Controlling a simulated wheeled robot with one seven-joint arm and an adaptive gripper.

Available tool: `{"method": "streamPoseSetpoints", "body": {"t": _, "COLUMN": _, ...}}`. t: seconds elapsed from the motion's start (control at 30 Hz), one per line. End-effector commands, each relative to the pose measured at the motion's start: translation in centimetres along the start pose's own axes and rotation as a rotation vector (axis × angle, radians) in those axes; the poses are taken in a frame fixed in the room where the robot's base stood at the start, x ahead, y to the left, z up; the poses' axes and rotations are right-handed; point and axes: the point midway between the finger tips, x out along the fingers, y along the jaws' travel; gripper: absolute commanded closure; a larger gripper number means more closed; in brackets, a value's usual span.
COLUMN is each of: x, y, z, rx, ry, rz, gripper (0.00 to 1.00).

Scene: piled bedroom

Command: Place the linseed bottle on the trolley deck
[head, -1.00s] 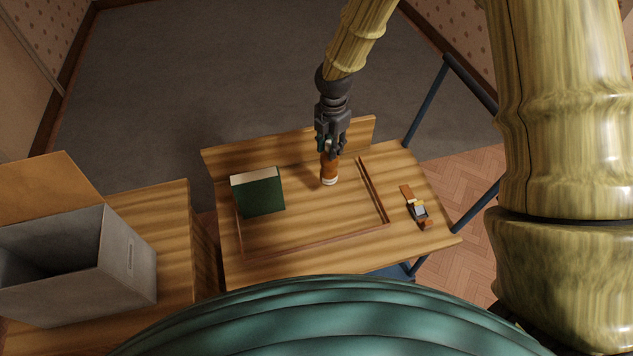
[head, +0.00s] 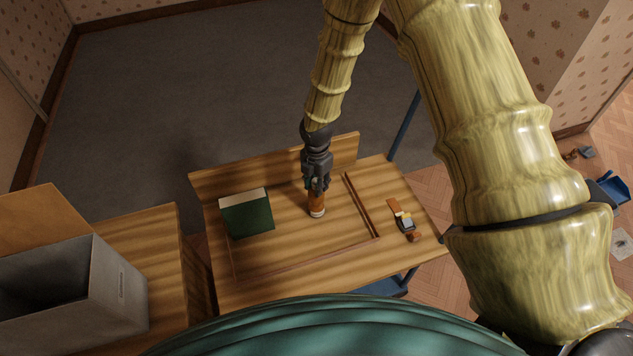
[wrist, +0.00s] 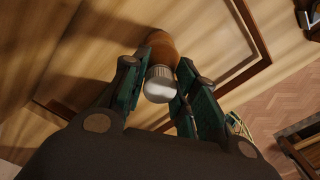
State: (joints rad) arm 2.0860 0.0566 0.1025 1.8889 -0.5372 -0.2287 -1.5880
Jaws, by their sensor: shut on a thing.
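The linseed bottle, brown with a pale end (head: 316,204), is in my gripper (head: 316,188) over the middle of the wooden trolley deck (head: 290,245). In the wrist view the bottle's brown body (wrist: 161,48) and whitish cap show between the two fingers of my gripper (wrist: 157,76). The gripper is shut on the bottle. The bottle's lower end is close to the deck; I cannot tell whether it touches. The deck has a raised back board and thin dark strips around its middle.
A green book (head: 247,214) stands on the deck left of the bottle. A watch-like item (head: 405,222) and small orange pieces lie at the right. A grey open box (head: 120,290) sits on the wooden surface at left. The front middle of the deck is clear.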

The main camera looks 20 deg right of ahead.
Motion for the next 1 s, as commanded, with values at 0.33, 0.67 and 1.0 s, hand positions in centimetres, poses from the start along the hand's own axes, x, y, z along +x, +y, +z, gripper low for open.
{"method": "streamPoseSetpoints", "body": {"t": 0.33, "x": 0.2, "y": 0.0, "z": 0.0, "rx": 0.0, "ry": 0.0, "rz": 0.001, "gripper": 0.66}}
{"method": "streamPoseSetpoints", "body": {"t": 0.67, "x": 0.1, "y": 0.0, "z": 0.0, "rx": 0.0, "ry": 0.0, "rz": 0.001, "gripper": 0.49}}
{"method": "streamPoseSetpoints", "body": {"t": 1.0, "x": -1.5, "y": 0.1, "z": 0.0, "rx": 0.001, "ry": 0.0, "rz": 0.003, "gripper": 0.49}}
